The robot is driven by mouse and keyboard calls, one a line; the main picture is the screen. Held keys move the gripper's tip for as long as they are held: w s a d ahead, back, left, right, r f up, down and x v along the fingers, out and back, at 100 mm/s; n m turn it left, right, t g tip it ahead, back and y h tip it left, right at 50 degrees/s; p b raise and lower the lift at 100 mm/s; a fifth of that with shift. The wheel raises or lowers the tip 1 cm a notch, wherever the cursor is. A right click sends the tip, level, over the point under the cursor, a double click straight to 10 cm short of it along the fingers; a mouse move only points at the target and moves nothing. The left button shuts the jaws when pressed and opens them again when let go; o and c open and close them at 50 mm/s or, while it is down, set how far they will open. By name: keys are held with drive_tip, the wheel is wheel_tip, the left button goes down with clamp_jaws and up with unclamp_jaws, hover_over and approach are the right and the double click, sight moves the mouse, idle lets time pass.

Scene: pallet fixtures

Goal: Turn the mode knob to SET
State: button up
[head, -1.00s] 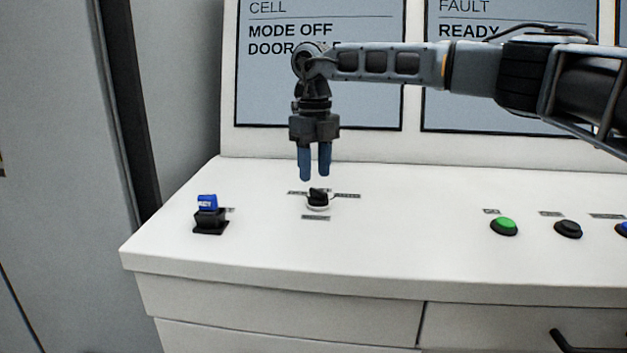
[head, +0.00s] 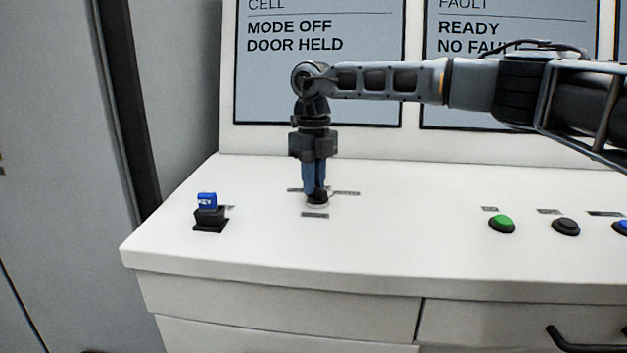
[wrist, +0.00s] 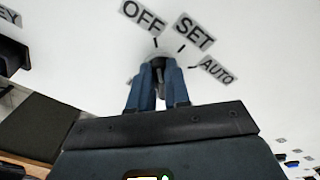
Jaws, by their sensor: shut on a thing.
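The mode knob (head: 317,198) is a small black knob on a pale round base on the white console top. In the wrist view the knob (wrist: 158,63) is mostly hidden between the blue fingers. Around it are the labels OFF (wrist: 143,17), SET (wrist: 194,33) and AUTO (wrist: 216,70), each with a short tick mark. My gripper (head: 314,192) points straight down over the knob, its fingers shut on it; it also shows in the wrist view (wrist: 157,75). The left screen (head: 318,60) reads MODE OFF, DOOR HELD. The knob's exact pointing is hard to see.
A blue key tag (head: 207,201) stands in a black holder (head: 210,219) left of the knob. A green button (head: 502,224) and a black button (head: 565,226) sit to the right. A second screen reads READY. The console top between knob and buttons is clear.

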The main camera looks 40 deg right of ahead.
clamp_jaws()
drive_tip(key=m, duration=0.2)
drive_tip(key=m+b, duration=0.1)
drive_tip(key=shift+d+m, duration=0.25)
drive_tip(key=shift+m, duration=0.15)
drive_tip(key=shift+s+d+m+b, duration=0.15)
drive_tip(key=shift+m+b, duration=0.2)
drive_tip(key=shift+m, duration=0.9)
drive_tip(key=shift+s+d+m+b, duration=0.1)
drive_tip(key=shift+m+b, duration=0.2)
drive_tip(key=shift+m, duration=0.95)
drive_tip(key=o, duration=0.7)
unclamp_jaws()
